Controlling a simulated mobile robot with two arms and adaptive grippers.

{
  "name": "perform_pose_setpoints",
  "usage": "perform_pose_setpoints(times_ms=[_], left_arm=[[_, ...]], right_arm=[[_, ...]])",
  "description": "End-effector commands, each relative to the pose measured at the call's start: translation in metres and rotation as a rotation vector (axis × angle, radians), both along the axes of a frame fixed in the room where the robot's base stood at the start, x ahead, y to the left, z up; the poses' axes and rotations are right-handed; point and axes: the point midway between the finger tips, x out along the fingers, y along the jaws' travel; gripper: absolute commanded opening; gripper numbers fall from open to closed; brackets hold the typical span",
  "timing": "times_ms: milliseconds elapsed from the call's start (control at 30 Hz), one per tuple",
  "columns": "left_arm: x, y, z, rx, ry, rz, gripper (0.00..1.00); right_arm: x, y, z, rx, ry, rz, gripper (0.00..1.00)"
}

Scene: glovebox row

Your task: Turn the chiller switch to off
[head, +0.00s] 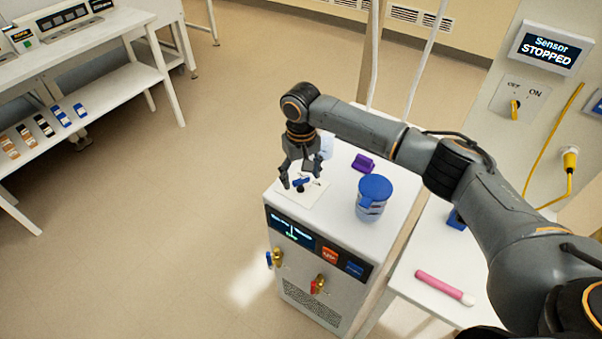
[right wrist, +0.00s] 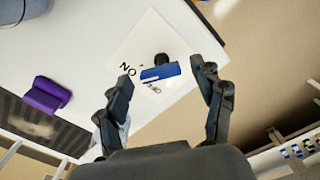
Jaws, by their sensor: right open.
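The chiller (head: 335,232) is a white cabinet with a dark display on its front. On its top, at the left end, a white plate (head: 312,203) carries the switch (head: 301,181), a blue handle on a black base. In the right wrist view the blue switch handle (right wrist: 160,73) lies between the fingers, with partly hidden lettering beside it. My right gripper (head: 302,176) points down over the switch, open. I cannot tell whether its fingers touch the handle. My left gripper is not in view.
A blue-lidded jar (head: 374,198) and a purple block (head: 363,162) stand on the chiller top. Blue and red valves (head: 318,284) stick out of its front. A pink tube (head: 443,287) lies on the bench at right. A wall sign (head: 551,49) reads "Sensor STOPPED". Floor at left is clear.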

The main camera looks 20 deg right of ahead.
Motion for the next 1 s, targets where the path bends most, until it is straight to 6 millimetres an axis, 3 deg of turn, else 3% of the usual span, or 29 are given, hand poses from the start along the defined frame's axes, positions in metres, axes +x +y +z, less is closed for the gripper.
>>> perform_pose_setpoints(times_ms=[167,433,667,1000], left_arm=[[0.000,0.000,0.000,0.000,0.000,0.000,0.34],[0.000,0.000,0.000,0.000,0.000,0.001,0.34],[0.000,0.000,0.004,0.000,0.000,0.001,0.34],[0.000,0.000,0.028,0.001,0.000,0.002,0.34]], right_arm=[[0.000,0.000,0.000,0.000,0.000,0.000,0.68],[0.000,0.000,0.000,0.000,0.000,0.001,0.14],[0.000,0.000,0.002,0.000,0.000,0.020,0.14],[0.000,0.001,0.004,0.002,0.003,0.200,0.14]])
